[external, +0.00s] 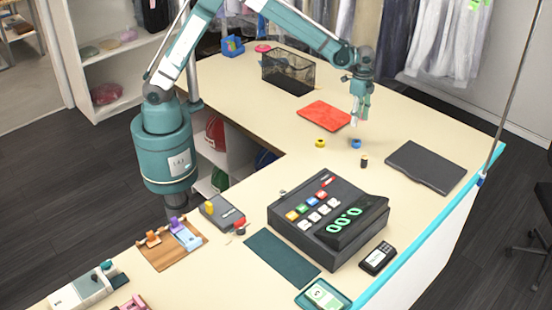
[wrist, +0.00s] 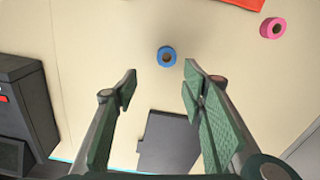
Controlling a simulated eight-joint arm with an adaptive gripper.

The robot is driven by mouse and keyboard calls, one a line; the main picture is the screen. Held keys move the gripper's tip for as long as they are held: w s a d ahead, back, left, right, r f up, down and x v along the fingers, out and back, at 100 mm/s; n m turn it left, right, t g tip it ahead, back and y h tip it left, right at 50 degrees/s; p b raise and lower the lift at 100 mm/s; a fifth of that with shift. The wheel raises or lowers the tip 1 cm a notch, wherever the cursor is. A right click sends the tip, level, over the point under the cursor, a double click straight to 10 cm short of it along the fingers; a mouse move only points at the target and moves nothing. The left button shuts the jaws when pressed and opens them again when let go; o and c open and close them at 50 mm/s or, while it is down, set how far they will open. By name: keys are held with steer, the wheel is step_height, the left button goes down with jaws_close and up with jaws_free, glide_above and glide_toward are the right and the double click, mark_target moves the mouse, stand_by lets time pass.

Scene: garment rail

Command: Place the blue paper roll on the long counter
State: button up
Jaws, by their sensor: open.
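The blue paper roll (external: 356,143) rests on the long cream counter (external: 410,125), just below my gripper (external: 358,118). In the wrist view the blue roll (wrist: 167,49) is a small ring with a dark centre, lying beyond the fingertips and apart from them. My gripper (wrist: 160,80) is open and empty, its two green-padded fingers spread wide. The fingers point down at the counter in the external view. Nothing hides the blue roll in the wrist view.
A yellow roll (external: 320,142) and a small dark cylinder (external: 364,161) are close by. A red tablet-like item (external: 324,115), a dark laptop-like slab (external: 426,167), a black mesh basket (external: 288,72) and a cash register (external: 325,220) surround them. A pink roll (wrist: 273,28) shows in the wrist view.

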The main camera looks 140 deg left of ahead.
steer(key=s+d+r+t, duration=0.1)
steer(key=d+r, duration=0.5)
steer(key=d, duration=0.6)
steer(key=s+d+r+m+t+y, duration=0.1)
steer(key=d+r, duration=0.5)
steer(key=d, duration=0.5)
steer(key=s+d+r+t, duration=0.1)
steer(key=d+r, duration=0.5)
steer(key=d, duration=0.6)
steer(key=s+d+t, duration=0.2)
steer(key=s+d, duration=0.8)
steer(key=d, duration=0.3)
steer(key=s+d+f+m+t+h, duration=0.1)
steer(key=s+d+t, duration=0.1)
steer(key=s+d, duration=0.8)
steer(key=d, duration=0.3)
steer(key=shift+s, duration=0.3)
